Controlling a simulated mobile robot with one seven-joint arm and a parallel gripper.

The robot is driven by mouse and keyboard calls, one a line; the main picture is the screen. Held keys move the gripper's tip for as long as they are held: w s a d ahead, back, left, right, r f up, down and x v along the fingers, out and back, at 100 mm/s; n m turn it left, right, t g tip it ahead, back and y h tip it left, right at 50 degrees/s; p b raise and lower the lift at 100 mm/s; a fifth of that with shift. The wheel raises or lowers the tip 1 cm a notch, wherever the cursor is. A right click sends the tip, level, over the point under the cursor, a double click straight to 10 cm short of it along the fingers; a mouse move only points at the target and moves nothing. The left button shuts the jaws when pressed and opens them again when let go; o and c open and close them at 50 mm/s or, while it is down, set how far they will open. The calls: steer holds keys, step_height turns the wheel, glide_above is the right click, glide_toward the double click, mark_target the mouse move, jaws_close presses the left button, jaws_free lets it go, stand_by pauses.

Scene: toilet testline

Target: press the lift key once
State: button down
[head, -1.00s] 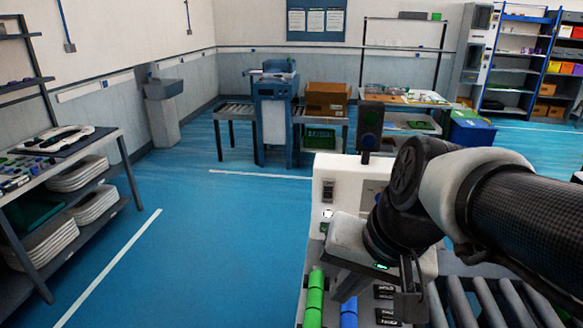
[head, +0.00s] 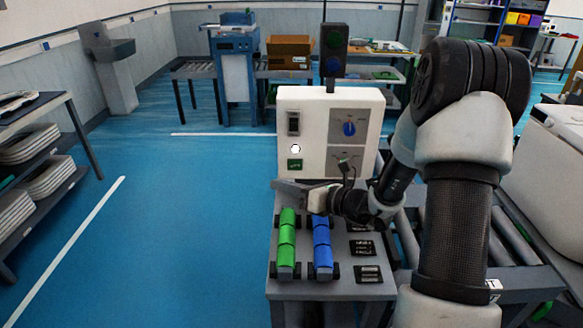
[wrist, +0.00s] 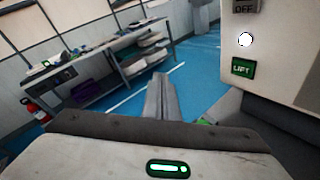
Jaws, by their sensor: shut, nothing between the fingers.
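The control box (head: 346,105) is white and stands at the back of the grey bench. On its front left, a round white button (head: 295,148) sits just above a small green plate (head: 295,164). In the wrist view the plate reads LIFT (wrist: 243,68), with the white button (wrist: 245,39) above it at the upper right. My gripper (head: 277,184) is shut and empty, below the plate, with its fingers pointing left across the box front. In the wrist view its fingertips (wrist: 160,78) lie left of the box. I see no contact with the button; the depth gap is unclear.
A dark switch (head: 293,123) is above the button and a blue knob (head: 349,129) is to its right. Green rolls (head: 287,240) and blue rolls (head: 322,245) lie on the bench below my gripper. A dark signal unit (head: 334,50) rises behind the box. Floor on the left is open.

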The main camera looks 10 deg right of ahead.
mark_target(295, 165)
steer(key=w+d+f+m+t+h, duration=0.2)
steer(key=w+d+f+m, duration=0.1)
steer(key=d+f+m, duration=0.1)
steer(key=shift+d+f+m+b, duration=0.3)
steer(key=shift+d+f+m, duration=0.15)
steer(key=shift+f, duration=0.2)
steer(key=w+d, duration=0.1)
steer(key=w, duration=0.7)
steer(key=shift+w+d+b, duration=0.25)
steer(key=shift+d+b, duration=0.1)
steer(key=shift+b, duration=0.1)
stand_by(1.4)
steer(key=shift+w+d, duration=0.1)
steer(key=shift+w, duration=0.3)
